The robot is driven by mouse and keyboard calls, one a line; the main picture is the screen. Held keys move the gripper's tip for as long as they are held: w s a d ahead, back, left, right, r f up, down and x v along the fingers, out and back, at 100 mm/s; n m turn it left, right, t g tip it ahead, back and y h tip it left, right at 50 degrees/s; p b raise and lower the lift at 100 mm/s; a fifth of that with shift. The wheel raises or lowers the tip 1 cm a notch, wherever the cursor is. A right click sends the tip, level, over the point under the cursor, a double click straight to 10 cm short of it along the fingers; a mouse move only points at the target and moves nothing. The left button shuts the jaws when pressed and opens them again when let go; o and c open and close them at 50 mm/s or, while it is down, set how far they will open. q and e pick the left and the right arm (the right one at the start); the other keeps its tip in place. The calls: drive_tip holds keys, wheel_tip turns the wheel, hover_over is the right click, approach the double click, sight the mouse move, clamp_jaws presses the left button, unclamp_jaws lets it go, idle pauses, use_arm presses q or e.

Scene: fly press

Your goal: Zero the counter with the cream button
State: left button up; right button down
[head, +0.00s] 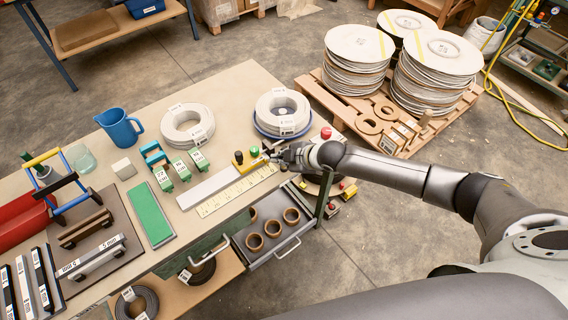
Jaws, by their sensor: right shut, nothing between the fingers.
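My right gripper (278,154) is shut and empty at the right end of the workbench, low over the end of a pale bar with a yellow measuring scale (237,191). Beside its fingertips are a green knob (254,151) and a yellow block (238,164) with a dark knob on top. I cannot make out the counter or its cream button; the gripper and wrist cover part of this area. Whether the fingers touch anything is too small to tell. My left gripper is not in view.
A white coil on a blue-rimmed base (257,128) stands just behind the gripper, with a red knob (326,132) to its right. Another white coil (187,126), small green labelled blocks (181,170) and a blue jug (119,128) stand left. An open drawer (276,258) projects below.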

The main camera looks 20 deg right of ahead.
drive_tip(key=shift+s+d+f+b, duration=0.1)
drive_tip(key=shift+f+b, duration=0.3)
drive_tip(key=shift+f, duration=0.4)
idle(0.5)
drive_tip(key=shift+d+r+p, duration=0.1)
drive_tip(key=shift+r+p, duration=0.55)
drive_tip(key=shift+r, duration=0.05)
drive_tip(key=shift+d+r, duration=0.15)
drive_tip(key=shift+r, duration=0.25)
drive_tip(key=shift+p, duration=0.3)
drive_tip(key=shift+a+r, duration=0.2)
drive_tip(key=shift+r, duration=0.1)
wheel_tip(320, 180, up, 5)
drive_tip(key=p, duration=0.4)
drive_tip(key=shift+f+p, duration=0.2)
drive_tip(key=shift+p, duration=0.1)
